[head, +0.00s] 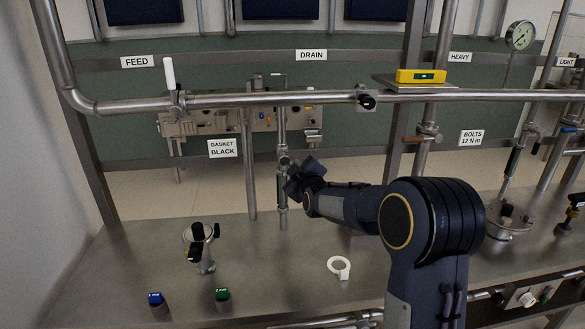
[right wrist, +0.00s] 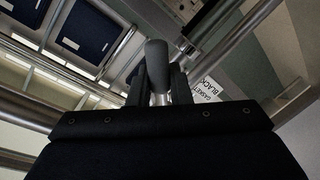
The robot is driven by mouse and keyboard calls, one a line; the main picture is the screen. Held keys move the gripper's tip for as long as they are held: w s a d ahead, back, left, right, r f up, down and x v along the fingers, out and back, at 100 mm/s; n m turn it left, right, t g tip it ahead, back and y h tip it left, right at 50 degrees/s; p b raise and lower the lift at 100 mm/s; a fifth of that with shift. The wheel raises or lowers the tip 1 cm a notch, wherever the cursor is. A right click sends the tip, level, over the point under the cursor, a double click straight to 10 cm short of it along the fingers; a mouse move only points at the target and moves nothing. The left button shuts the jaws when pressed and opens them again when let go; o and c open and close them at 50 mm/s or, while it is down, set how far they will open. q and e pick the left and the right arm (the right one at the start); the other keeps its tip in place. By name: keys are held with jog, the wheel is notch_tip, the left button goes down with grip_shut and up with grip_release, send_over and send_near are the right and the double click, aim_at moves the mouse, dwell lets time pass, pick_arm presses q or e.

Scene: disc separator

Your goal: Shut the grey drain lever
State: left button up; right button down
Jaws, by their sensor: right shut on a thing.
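The drain lever's grey rounded grip (right wrist: 156,58) shows between the two dark fingers of my right gripper (right wrist: 158,88) in the right wrist view. My right gripper is shut on it. In the head view my right gripper (head: 294,178) is beside the valve (head: 284,160) on the vertical pipe below the DRAIN sign (head: 311,55). There the gripper hides most of the lever, so its exact angle is hard to tell. My left gripper is not in view.
A long horizontal pipe (head: 230,101) runs above my right gripper. A white upright handle (head: 169,72) stands at the FEED side. A yellow level (head: 420,76) rests on a plate. A white ring (head: 339,268) and a small valve (head: 200,245) are on the metal bench (head: 120,260).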

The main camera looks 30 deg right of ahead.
jog(key=n+p, duration=0.1)
jog(key=r+n, duration=0.1)
jog(key=n+h+p, duration=0.1)
jog(key=n, duration=0.1)
jog(key=shift+s+d+r+g+p, duration=0.1)
jog(key=shift+d+r+g+p, duration=0.2)
jog(key=shift+r+g+p, duration=0.1)
jog(key=shift+d+r+n+h+p, duration=0.1)
jog(key=shift+r+n+h+p, duration=0.25)
jog(key=shift+n, duration=0.4)
jog(key=shift+d+r+n+h+p, duration=0.15)
jog(key=shift+r+n+p, duration=0.2)
jog(key=shift+n, duration=0.4)
jog(key=shift+f, duration=0.1)
jog(key=c, duration=1.4)
grip_release()
jog(key=shift+s, duration=0.1)
jog(key=v, duration=0.7)
jog(key=shift+s+a+r, duration=0.15)
jog(key=shift+s+r, duration=0.1)
jog(key=shift+s, duration=0.1)
